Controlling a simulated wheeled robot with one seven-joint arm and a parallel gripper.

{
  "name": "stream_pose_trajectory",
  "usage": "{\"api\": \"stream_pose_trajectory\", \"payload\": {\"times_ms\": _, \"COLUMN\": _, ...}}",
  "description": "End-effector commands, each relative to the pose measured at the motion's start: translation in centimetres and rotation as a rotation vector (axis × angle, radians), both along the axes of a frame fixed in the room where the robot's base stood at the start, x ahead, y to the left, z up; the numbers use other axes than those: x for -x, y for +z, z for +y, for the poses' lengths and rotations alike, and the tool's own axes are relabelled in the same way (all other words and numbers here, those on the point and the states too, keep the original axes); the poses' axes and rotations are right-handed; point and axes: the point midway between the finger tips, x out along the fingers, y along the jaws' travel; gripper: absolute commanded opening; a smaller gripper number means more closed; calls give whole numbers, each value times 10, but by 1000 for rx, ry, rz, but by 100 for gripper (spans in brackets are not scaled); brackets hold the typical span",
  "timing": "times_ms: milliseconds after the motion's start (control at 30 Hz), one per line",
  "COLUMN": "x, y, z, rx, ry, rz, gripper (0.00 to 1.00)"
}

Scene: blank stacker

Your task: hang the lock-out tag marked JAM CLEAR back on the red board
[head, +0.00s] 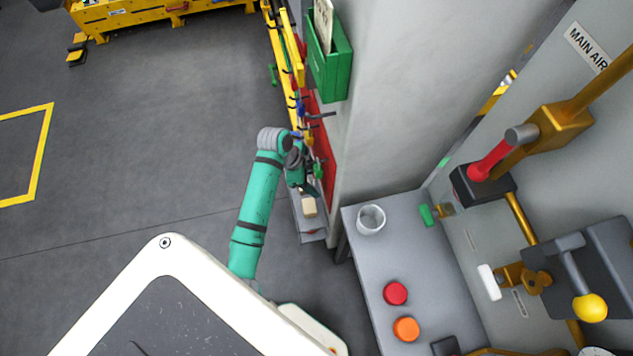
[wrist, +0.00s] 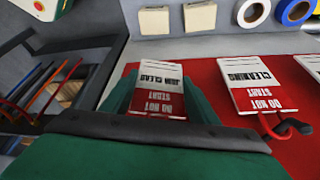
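In the wrist view the JAM CLEAR tag (wrist: 158,78), white with a red DO NOT START band, sits between the two teal fingers of my gripper (wrist: 160,92). The fingers press against its side edges, and its lettering shows upside down. The red board (wrist: 222,112) lies behind it; whether the tag touches the board I cannot tell. A CLEANING tag (wrist: 248,82) hangs to the right by a dark hook (wrist: 292,128). In the head view my gripper (head: 307,186) is in front of the red board (head: 329,165) on the pillar's side; the held tag is not clear there.
Another tag (wrist: 312,64) is at the right edge of the wrist view. Cream blocks (wrist: 154,20), a blue roll (wrist: 295,10) and a white roll (wrist: 252,12) lie beyond the board. A grey table (head: 372,255) with a white cup (head: 371,219) stands right of the pillar.

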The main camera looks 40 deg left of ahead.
Motion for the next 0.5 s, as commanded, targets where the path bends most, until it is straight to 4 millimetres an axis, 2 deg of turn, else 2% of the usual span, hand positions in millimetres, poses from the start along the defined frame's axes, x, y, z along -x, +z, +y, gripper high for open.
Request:
{"api": "stream_pose_trajectory", "payload": {"times_ms": 33, "x": 0, "y": 0, "z": -1, "rx": 1, "ry": -1, "rz": 0, "gripper": 64}}
{"api": "stream_pose_trajectory", "payload": {"times_ms": 100, "x": 0, "y": 0, "z": -1, "rx": 1, "ry": -1, "rz": -1, "gripper": 76}}
{"api": "stream_pose_trajectory", "payload": {"times_ms": 367, "x": -2, "y": 1, "z": -1, "rx": 1, "ry": -2, "rz": -4, "gripper": 76}}
{"api": "stream_pose_trajectory", "payload": {"times_ms": 500, "x": -1, "y": 9, "z": 2, "rx": 0, "ry": -2, "rz": -7, "gripper": 76}}
